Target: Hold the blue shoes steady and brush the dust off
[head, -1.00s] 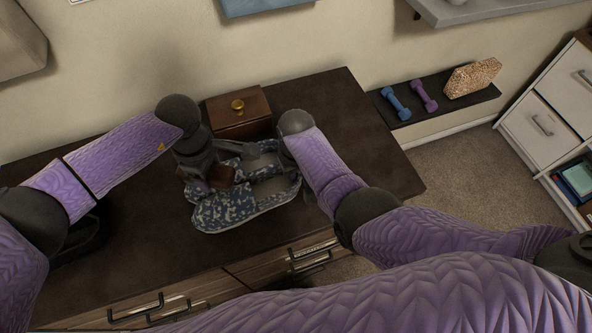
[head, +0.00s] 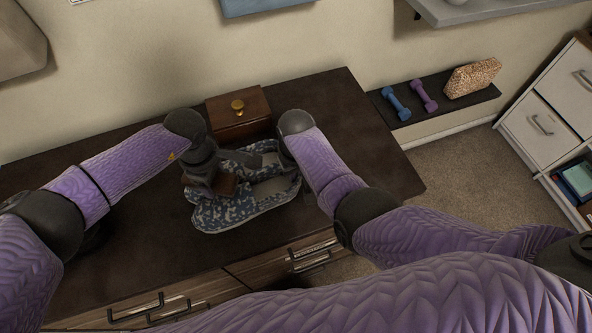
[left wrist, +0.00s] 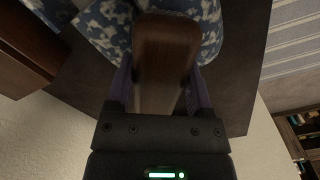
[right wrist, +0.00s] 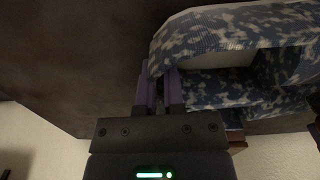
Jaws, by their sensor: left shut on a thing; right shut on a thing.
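The blue speckled shoes (head: 228,216) stand side by side on the dark desk top; they also show in the right wrist view (right wrist: 225,28). My left gripper (head: 213,182) is shut on a brown wooden brush (head: 226,187), over the left part of the shoes. In the left wrist view the brush (left wrist: 165,50) sits between the fingers (left wrist: 160,88), with the shoe fabric (left wrist: 100,25) behind it. My right gripper (right wrist: 158,82) is shut on the edge of a shoe at its right end. In the head view its fingers are hidden by my arm. The brush's contact with the shoe is hidden.
A wooden box (head: 238,112) with a brass knob stands behind the shoes on the desk (head: 335,105). A low shelf (head: 437,103) at the right holds two dumbbells (head: 396,103) and a patterned bag (head: 472,77). The desk's left part is mostly clear.

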